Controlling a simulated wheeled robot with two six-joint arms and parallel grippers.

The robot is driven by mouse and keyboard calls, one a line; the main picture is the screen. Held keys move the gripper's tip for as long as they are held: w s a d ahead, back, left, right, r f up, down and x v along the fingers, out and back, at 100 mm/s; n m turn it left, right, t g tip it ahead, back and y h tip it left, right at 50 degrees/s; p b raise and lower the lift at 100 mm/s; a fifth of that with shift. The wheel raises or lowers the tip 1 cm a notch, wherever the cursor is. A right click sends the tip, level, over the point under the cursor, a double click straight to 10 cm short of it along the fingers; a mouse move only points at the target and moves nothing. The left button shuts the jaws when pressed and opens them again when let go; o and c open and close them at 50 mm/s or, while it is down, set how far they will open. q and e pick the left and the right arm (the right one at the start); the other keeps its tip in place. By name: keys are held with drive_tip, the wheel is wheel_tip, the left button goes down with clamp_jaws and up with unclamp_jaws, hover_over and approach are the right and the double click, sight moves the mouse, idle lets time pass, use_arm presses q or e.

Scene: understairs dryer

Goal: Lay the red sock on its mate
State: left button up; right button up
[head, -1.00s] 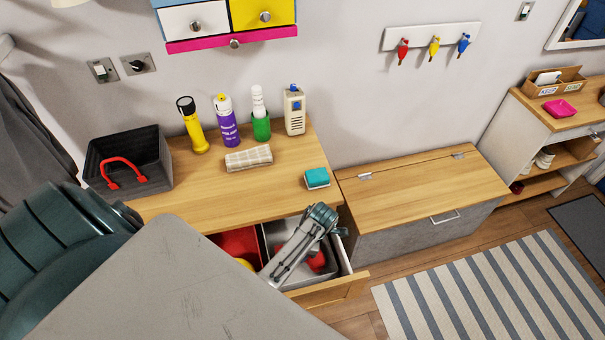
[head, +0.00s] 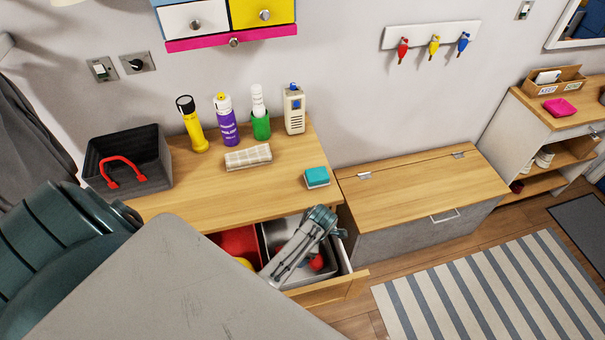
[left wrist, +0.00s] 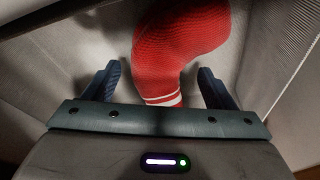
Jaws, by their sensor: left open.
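A red knitted sock (left wrist: 182,45) with white stripes near its lower end fills the upper middle of the left wrist view. In the head view, red shows in the grey-walled compartment of the open drawer (head: 316,262), partly hidden by my arm. My left gripper (left wrist: 160,75) is open, with one finger on each side of the sock's striped end, not closed on it. In the head view, my left gripper (head: 320,222) is over that compartment, its fingertips hidden. I cannot make out a second matching sock. My right gripper is not in view.
The drawer's left part has a red area (head: 238,240) and something yellow (head: 244,263). Light compartment walls flank my gripper closely.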

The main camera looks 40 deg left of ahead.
use_arm(q)
drive_tip(key=shift+r, duration=0.55)
drive_tip(key=b+v, duration=0.2)
drive_tip(key=v, duration=0.9)
drive_tip(key=shift+r, duration=0.4)
drive_tip(key=shift+w+d, duration=0.1)
